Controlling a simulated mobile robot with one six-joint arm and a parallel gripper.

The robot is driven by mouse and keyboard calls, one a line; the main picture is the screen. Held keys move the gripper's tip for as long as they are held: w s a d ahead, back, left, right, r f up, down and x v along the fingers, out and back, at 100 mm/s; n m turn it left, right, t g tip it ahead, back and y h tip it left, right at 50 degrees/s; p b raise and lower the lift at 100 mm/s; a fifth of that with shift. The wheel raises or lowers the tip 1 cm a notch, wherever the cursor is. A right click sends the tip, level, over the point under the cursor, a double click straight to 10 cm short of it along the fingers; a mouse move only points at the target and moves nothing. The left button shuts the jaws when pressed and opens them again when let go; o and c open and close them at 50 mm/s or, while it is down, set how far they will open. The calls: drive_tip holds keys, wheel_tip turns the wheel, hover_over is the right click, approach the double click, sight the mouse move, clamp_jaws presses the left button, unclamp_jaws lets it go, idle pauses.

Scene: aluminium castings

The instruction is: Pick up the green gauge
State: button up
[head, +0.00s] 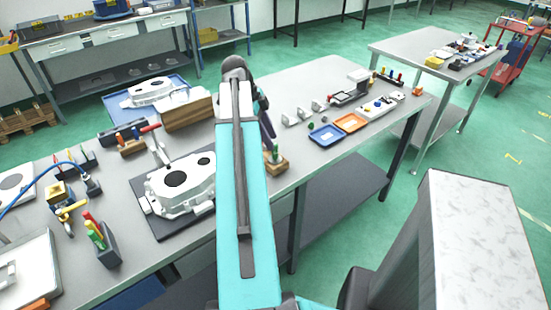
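My arm reaches up across the middle of the picture and bends down at its far end. My gripper (267,136) is a small dark shape at the right edge of my arm, mostly hidden, and its fingers cannot be made out. Just below it a wooden block (276,165) holds a small upright piece with green on it (275,150). Another small green piece (310,126) lies beside the blue tray. A grey holder (108,252) at the left front holds red, yellow and green handles (97,232). I cannot tell which green piece is the gauge.
A cast aluminium housing (183,190) sits on a dark plate left of my arm. A wooden board (187,114) stands behind it. Blue (326,134) and orange (350,122) trays lie to the right. The bench strip (318,88) behind the small parts is clear.

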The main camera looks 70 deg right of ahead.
sight(275, 159)
drive_tip(key=shift+p+x, duration=0.8)
drive_tip(key=shift+x, duration=1.75)
clamp_jaws()
